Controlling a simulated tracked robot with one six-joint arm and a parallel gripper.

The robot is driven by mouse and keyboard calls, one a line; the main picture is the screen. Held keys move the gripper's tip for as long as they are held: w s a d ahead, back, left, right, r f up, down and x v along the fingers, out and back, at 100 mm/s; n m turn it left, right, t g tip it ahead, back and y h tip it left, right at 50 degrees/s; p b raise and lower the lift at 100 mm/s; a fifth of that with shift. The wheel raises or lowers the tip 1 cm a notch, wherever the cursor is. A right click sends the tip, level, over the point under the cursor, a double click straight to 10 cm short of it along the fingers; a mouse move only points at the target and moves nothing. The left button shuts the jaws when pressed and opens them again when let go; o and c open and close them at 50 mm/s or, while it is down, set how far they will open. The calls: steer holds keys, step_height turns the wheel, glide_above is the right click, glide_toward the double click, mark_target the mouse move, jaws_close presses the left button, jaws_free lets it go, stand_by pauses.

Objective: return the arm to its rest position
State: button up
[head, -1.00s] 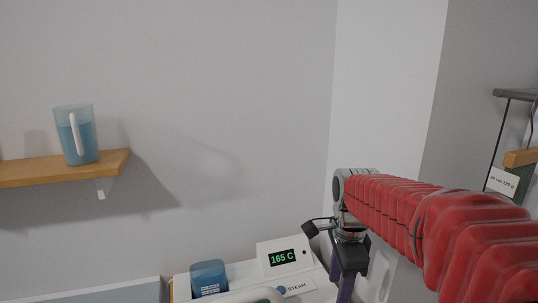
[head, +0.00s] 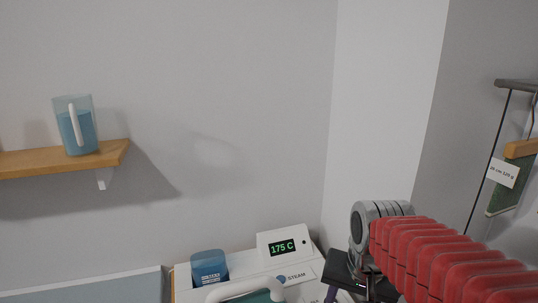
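My arm, in a red ribbed sleeve, reaches in from the lower right of the head view and ends in a grey wrist joint. Below the wrist, part of my gripper's dark mount shows at the bottom edge. The fingers are out of frame or hidden, so I cannot see whether they hold anything. The wrist is just right of a white steam station (head: 318,270) with a display (head: 282,247) reading 175 C.
A blue measuring jug (head: 76,126) stands on a wooden wall shelf (head: 60,160) at the left. A blue cup (head: 209,268) and a white handle (head: 245,288) are at the steam station. A labelled green piece (head: 510,185) hangs from a rail at the right. The wall between is clear.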

steer(key=s+r+n+t, duration=0.1)
steer(key=s+n, duration=0.3)
steer(key=s, duration=0.4)
steer(key=shift+s+r+t, duration=0.35)
steer(key=shift+s+t, duration=0.05)
steer(key=shift+t, duration=0.5)
stand_by(1.5)
